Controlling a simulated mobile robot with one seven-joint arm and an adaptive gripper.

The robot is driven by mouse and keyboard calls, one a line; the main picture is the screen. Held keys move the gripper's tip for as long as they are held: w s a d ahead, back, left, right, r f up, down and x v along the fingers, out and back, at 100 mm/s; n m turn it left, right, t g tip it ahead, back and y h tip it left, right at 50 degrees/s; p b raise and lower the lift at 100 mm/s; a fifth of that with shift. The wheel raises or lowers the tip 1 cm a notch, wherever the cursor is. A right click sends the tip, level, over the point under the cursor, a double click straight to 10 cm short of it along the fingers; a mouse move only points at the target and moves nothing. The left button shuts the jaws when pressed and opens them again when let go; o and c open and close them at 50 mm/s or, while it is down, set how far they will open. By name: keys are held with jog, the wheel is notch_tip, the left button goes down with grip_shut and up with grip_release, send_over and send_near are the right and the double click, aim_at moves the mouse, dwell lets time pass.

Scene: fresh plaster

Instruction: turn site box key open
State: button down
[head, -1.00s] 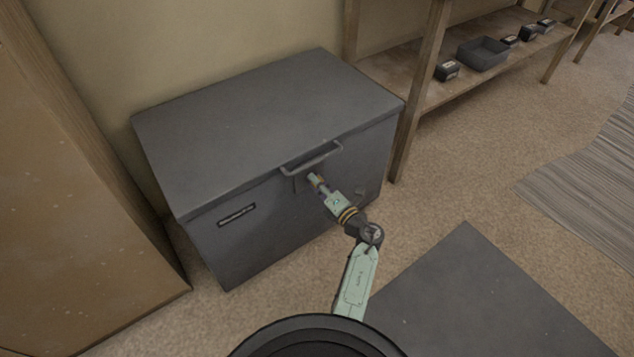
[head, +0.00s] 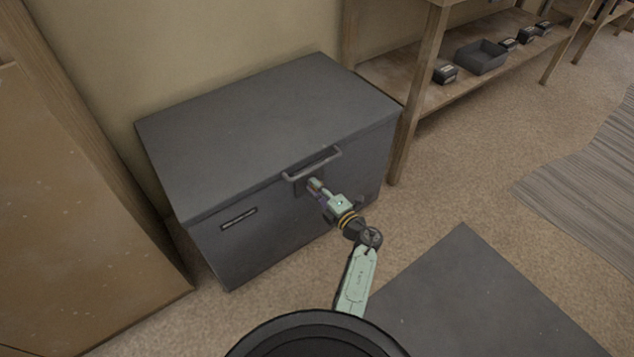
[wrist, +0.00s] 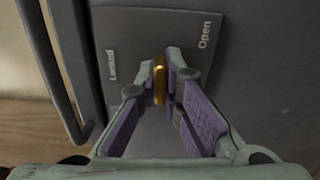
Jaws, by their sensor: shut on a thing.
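The site box (head: 265,140) is a dark grey chest with its lid down, standing against the wall in the head view. The gold key (wrist: 159,82) stands in the lock plate (wrist: 135,35) on its front. In the wrist view the key shows as a narrow upright strip between the printed words Locked, on the left, and Open, on the upper right. My gripper (head: 316,187) is at the plate, just below the lid handle (head: 313,164). In the wrist view my gripper (wrist: 160,76) has its two fingertips closed on the key from either side. The keyhole is hidden.
The lid handle also runs close along the left in the wrist view (wrist: 58,70). A wooden shelf (head: 400,75) with a grey tray (head: 480,57) and small boxes stands right of the chest. A brown panel (head: 70,210) stands at left. A dark mat (head: 475,300) lies on the floor.

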jog(key=m+p, duration=0.2)
jog(key=m, duration=0.1)
jog(key=shift+r+m, duration=0.15)
jog(key=shift+m, duration=0.15)
jog(key=shift+m+p, duration=1)
jog(key=shift+m, duration=0.4)
jog(key=shift+f, duration=0.2)
jog(key=c, duration=1.7)
grip_release()
jog(key=v, duration=1.2)
